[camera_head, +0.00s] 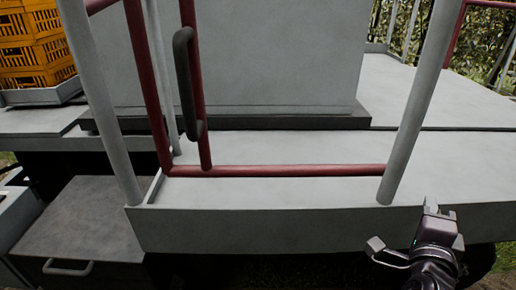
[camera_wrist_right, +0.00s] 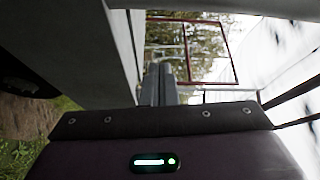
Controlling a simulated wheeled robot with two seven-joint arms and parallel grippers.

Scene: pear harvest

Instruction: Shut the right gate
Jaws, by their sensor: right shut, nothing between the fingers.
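A red tubular gate (camera_head: 280,170) stands at the platform edge between two grey posts. Its low bar runs almost to the right post (camera_head: 415,100), and its uprights are at the left, near the left post (camera_head: 100,100). A dark handle (camera_head: 183,85) is fixed to one upright. I cannot tell whether it is latched. My right gripper (camera_head: 437,212) is shut and empty, low at the right, outside the platform edge and apart from the handle. Its closed fingers (camera_wrist_right: 160,85) show in the right wrist view. My left gripper is not in view.
The grey platform (camera_head: 330,215) has a raised front edge. A large grey box (camera_head: 240,60) stands behind the gate. Yellow crates (camera_head: 38,50) are stacked at the far left. A dark lower step (camera_head: 85,220) is at the lower left. Another red rail (camera_head: 455,35) is at the far right.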

